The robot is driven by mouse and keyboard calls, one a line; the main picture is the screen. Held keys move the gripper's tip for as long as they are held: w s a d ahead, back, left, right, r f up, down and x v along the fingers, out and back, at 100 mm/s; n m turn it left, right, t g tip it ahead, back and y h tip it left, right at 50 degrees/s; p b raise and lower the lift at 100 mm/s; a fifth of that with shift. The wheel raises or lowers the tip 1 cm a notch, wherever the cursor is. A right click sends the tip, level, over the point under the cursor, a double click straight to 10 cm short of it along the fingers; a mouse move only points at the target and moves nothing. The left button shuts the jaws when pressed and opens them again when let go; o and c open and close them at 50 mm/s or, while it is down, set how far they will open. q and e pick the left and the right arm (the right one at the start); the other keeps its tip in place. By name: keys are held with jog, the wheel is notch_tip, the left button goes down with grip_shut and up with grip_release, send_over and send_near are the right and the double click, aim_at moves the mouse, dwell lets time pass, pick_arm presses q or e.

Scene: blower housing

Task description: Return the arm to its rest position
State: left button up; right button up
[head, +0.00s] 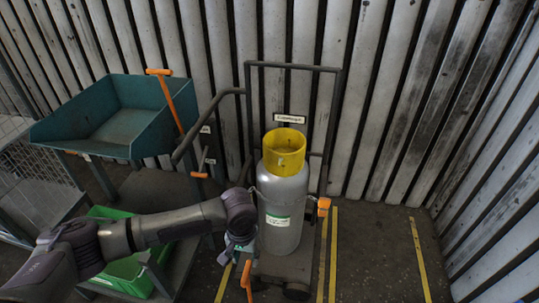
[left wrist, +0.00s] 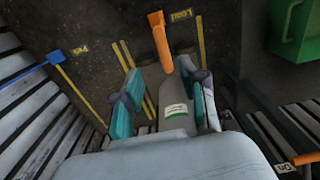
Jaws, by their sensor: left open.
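My left arm (head: 165,227) reaches in from the left in the head view, with its wrist bent downward. My left gripper (head: 238,248) hangs just left of the grey gas cylinder (head: 284,200), partly hidden by the wrist. In the left wrist view its two teal fingers (left wrist: 160,95) are spread apart with nothing gripped. The cylinder (left wrist: 175,110) shows beyond and between them, with its green and white label. I cannot tell whether a finger touches the cylinder. My right gripper is not in view.
The cylinder, with a yellow collar (head: 284,150), stands on a dark trolley (head: 282,268). An orange-ended lever (head: 247,277) rises close below the gripper. A teal bin (head: 112,118) and a green crate (head: 125,270) are at left. The floor at right (head: 375,250) is mostly clear, with yellow lines.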

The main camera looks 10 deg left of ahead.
pick_arm(q)
jog(key=shift+s, duration=0.1)
jog(key=s+d+r+m+t+h, duration=0.2)
jog(key=s+d+m+h, duration=0.2)
jog(key=s+d, duration=0.6)
jog(key=s+a+r+n+t+y, duration=0.1)
jog(key=s+a+y, duration=0.1)
jog(key=s+a, duration=0.5)
jog(key=s+a+n+t+y, duration=0.1)
jog(key=s+a+y, duration=0.15)
jog(key=a, duration=0.75)
notch_tip(320, 180, down, 25)
jog(key=g, duration=0.2)
jog(key=s+a+f+g, duration=0.1)
jog(key=s+a+f, duration=0.2)
jog(key=s+f, duration=1.4)
jog(key=shift+s, duration=0.5)
